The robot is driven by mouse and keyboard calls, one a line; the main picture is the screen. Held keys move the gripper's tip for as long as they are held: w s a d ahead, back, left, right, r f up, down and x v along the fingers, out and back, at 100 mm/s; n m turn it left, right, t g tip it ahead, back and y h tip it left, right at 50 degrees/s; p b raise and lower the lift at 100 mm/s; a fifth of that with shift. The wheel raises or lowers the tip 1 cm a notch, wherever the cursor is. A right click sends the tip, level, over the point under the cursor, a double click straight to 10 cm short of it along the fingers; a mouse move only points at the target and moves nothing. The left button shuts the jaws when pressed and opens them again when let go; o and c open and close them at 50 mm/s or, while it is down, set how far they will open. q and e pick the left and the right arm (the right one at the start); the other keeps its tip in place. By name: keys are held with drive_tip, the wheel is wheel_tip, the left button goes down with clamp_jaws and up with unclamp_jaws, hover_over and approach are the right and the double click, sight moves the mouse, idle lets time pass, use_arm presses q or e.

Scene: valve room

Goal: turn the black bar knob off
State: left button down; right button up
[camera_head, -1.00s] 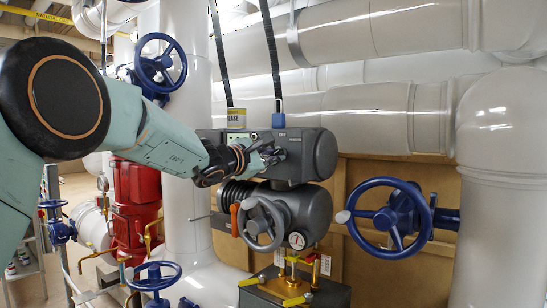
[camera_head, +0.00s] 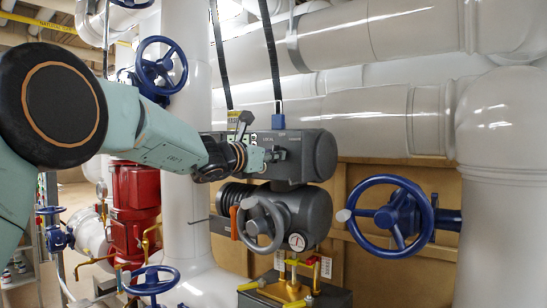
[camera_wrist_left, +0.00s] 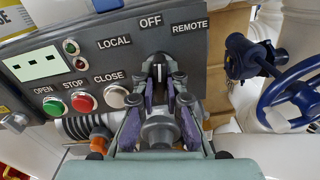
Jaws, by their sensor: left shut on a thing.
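The black bar knob (camera_wrist_left: 158,72) is on the grey control panel, below the labels LOCAL, OFF (camera_wrist_left: 151,21) and REMOTE. Its bar looks roughly upright, towards OFF; the fingers hide part of it. My left gripper (camera_wrist_left: 160,90) is shut on the knob, one finger on each side of it. In the head view my left gripper (camera_head: 274,155) reaches from the left to the front of the grey actuator box (camera_head: 308,150), and the knob itself is too small to make out. My right gripper is in neither view.
Green (camera_wrist_left: 54,106), red (camera_wrist_left: 84,102) and white (camera_wrist_left: 116,96) push buttons sit left of the knob. A grey handwheel (camera_head: 262,222) is below the box, and a blue handwheel (camera_head: 390,217) is to the right. Large white pipes (camera_head: 380,115) run behind.

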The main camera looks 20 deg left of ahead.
use_arm(q)
drive_tip(key=shift+f+n, duration=0.2)
drive_tip(key=shift+n, duration=0.6)
drive_tip(key=shift+f, duration=0.1)
drive_tip(key=c, duration=1.4)
unclamp_jaws()
drive_tip(key=shift+r, duration=0.2)
drive_tip(key=v, duration=1.2)
